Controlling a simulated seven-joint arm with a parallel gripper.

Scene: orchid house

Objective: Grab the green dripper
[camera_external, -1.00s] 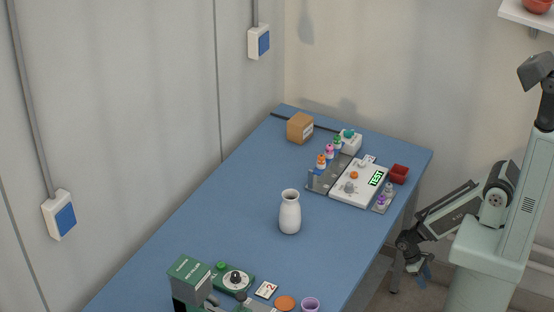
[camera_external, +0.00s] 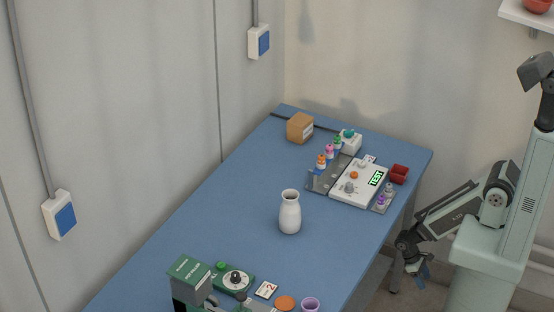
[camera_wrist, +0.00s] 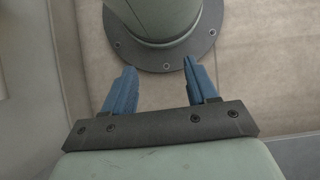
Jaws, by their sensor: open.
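A small bottle with a green top (camera_external: 337,143), which looks like the green dripper, stands at the back end of a row of dripper bottles on a grey rack. Beside it in the row are a pink-topped bottle (camera_external: 329,152) and an orange-topped bottle (camera_external: 321,162). My gripper (camera_external: 423,271) hangs low beyond the table's right edge, well away from the bottles. In the wrist view my gripper (camera_wrist: 158,75) has its two blue fingers apart, with nothing between them. No bottle shows in the wrist view.
A white vase (camera_external: 290,212) stands mid-table. The left part of the blue table (camera_external: 225,205) is clear.

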